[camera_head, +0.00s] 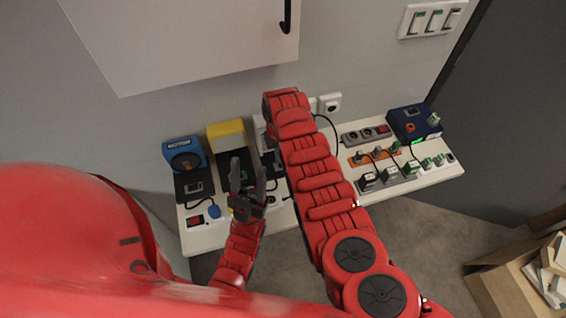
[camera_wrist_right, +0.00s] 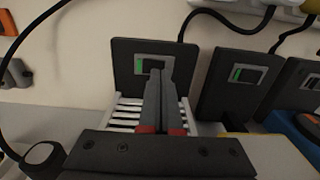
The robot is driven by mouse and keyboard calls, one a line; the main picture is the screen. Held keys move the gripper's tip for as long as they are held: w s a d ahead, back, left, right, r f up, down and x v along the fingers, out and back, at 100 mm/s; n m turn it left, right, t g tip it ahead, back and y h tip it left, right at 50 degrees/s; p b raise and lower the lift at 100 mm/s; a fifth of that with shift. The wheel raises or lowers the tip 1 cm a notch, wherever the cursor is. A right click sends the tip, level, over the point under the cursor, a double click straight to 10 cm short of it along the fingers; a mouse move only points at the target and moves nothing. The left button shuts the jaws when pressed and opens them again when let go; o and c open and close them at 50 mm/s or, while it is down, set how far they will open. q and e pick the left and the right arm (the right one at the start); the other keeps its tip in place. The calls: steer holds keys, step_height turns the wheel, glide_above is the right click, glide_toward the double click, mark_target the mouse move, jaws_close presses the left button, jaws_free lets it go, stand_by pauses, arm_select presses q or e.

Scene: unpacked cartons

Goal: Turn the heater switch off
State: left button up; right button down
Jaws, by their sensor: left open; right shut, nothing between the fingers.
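In the right wrist view my right gripper (camera_wrist_right: 157,76) is shut and empty. Its fingertips are in front of a dark panel (camera_wrist_right: 125,52) with a switch (camera_wrist_right: 145,63) showing green at its left side, and they cover part of that switch. I cannot tell whether they touch it. No readable label marks which switch is the heater's. In the head view my right arm crosses the middle and hides its gripper. My left gripper (camera_head: 248,182) is open and empty, above the left part of the white table (camera_head: 205,240).
The head view shows a blue device (camera_head: 184,153), a yellow box (camera_head: 226,135), power strips (camera_head: 366,136) and a wall cabinet (camera_head: 180,40) overhead.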

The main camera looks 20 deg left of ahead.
steer(key=shift+f+b, duration=0.8)
steer(key=shift+f, duration=0.15)
stand_by(0.5)
steer(key=shift+s, duration=0.1)
steer(key=shift+r+p, duration=1.15)
steer(key=shift+r, duration=0.2)
step_height(320, 180, up, 2)
steer(key=shift+r+p, duration=0.1)
steer(key=shift+p, duration=0.6)
steer(key=shift+r+p, duration=0.45)
steer(key=shift+r, duration=0.6)
